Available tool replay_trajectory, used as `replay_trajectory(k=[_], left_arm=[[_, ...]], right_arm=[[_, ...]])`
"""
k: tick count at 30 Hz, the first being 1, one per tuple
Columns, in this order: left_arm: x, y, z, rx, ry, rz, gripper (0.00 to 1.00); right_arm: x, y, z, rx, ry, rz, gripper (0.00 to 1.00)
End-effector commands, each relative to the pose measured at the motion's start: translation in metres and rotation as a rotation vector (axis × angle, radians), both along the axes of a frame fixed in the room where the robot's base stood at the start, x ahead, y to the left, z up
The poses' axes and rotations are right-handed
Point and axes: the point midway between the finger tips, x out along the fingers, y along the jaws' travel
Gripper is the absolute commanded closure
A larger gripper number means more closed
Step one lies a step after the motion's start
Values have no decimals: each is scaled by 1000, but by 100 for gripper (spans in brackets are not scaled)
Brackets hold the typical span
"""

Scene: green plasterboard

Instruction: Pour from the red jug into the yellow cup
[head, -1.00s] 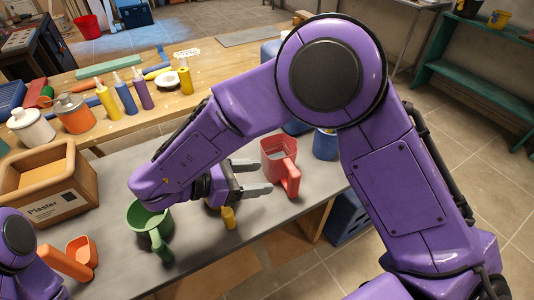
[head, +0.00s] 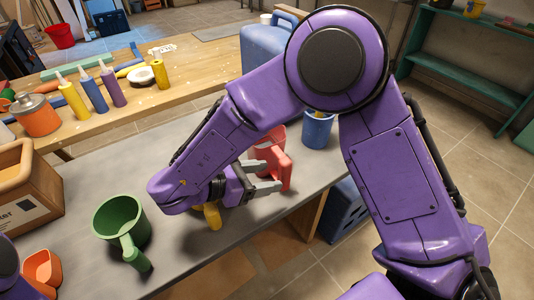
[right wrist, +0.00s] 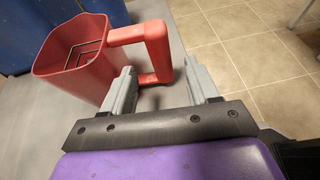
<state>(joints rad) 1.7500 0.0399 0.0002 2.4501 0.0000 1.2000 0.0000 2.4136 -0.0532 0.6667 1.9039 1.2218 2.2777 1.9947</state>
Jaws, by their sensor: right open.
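The red jug (head: 272,146) stands upright on the grey table, partly behind my right arm. In the right wrist view the red jug (right wrist: 70,58) shows its open top, with square outlines inside; I cannot tell its contents. My right gripper (head: 272,177) is open at the jug's handle. In the right wrist view the handle lies between and just ahead of the two fingers of the gripper (right wrist: 161,82). The yellow cup (head: 212,216) is mostly hidden by my right forearm and wrist; only a small yellow part shows. My left gripper is out of view.
A green jug (head: 122,222) stands left of my right wrist. A blue cup (head: 317,130) stands behind the red jug. An orange vessel (head: 42,268) and a cardboard box (head: 22,190) are at left. Bottles line the wooden bench (head: 190,95) behind.

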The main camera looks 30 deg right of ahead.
Motion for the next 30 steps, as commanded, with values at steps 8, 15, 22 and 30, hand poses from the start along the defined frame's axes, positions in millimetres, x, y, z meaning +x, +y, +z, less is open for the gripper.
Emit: replay_trajectory(k=[8,15,22,30], left_arm=[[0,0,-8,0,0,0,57],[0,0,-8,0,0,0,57],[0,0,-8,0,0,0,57],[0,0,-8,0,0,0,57]], right_arm=[[-2,-46,-20,1,2,-4,40],[-2,-54,-22,1,0,-2,40],[-2,-53,-22,1,0,-3,96],[-2,-53,-22,0,-2,-4,100]])
